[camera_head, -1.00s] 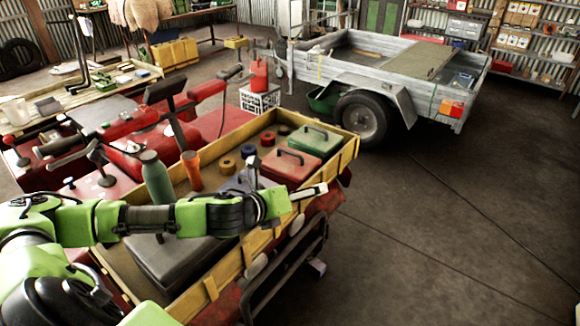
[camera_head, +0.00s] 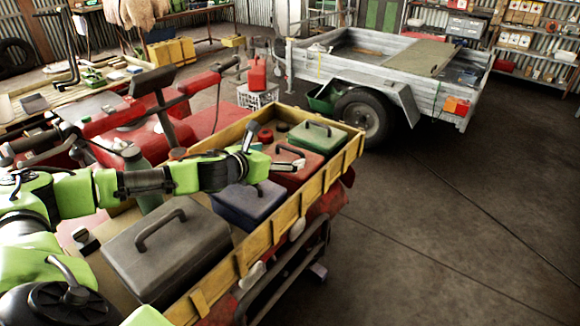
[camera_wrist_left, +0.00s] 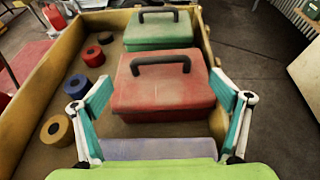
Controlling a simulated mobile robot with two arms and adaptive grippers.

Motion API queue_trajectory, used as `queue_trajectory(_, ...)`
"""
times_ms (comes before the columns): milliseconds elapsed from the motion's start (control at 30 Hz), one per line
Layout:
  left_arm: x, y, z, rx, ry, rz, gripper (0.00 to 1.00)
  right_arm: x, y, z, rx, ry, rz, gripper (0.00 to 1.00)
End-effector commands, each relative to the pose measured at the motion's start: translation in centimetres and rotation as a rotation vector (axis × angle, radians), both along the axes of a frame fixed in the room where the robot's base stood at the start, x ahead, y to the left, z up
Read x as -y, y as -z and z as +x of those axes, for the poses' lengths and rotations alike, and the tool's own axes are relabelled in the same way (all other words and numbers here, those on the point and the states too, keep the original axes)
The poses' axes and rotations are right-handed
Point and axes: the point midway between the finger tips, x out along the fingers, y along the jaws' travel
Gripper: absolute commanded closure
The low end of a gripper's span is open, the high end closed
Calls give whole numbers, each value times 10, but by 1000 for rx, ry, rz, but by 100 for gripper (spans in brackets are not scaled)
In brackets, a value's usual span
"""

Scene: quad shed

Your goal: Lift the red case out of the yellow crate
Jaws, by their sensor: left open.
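The red case (camera_head: 290,170), with a dark handle on top, sits in the yellow crate (camera_head: 255,243) between a green case and a blue case. It also shows in the left wrist view (camera_wrist_left: 162,92). My left gripper (camera_head: 285,165) is over the crate beside the red case. In the left wrist view my left gripper (camera_wrist_left: 165,95) is open, its fingers spread to either side of the case's near part, with nothing held. The red case's handle (camera_wrist_left: 160,64) stands up clear beyond the fingertips. My right gripper is not in view.
The crate also holds the green case (camera_head: 317,138), the blue case (camera_head: 249,203), a large grey case (camera_head: 165,248) and several small rolls, including a blue one (camera_wrist_left: 56,130). The crate wall runs close along the right. A trailer (camera_head: 385,75) stands behind; the floor at right is clear.

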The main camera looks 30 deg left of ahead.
Motion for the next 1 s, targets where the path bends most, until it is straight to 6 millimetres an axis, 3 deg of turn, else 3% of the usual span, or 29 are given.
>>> queue_trajectory(267,1,7,19,-1,0,-2,9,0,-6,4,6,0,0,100)
queue_trajectory(600,1,21,57,-1,0,-1,9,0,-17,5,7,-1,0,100)
queue_trajectory(900,1,24,61,-1,1,0,9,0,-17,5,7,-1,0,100)
queue_trajectory(933,1,24,61,-1,1,0,12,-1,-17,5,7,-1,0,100)
queue_trajectory(1000,0,24,61,-1,1,0,30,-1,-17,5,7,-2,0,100)
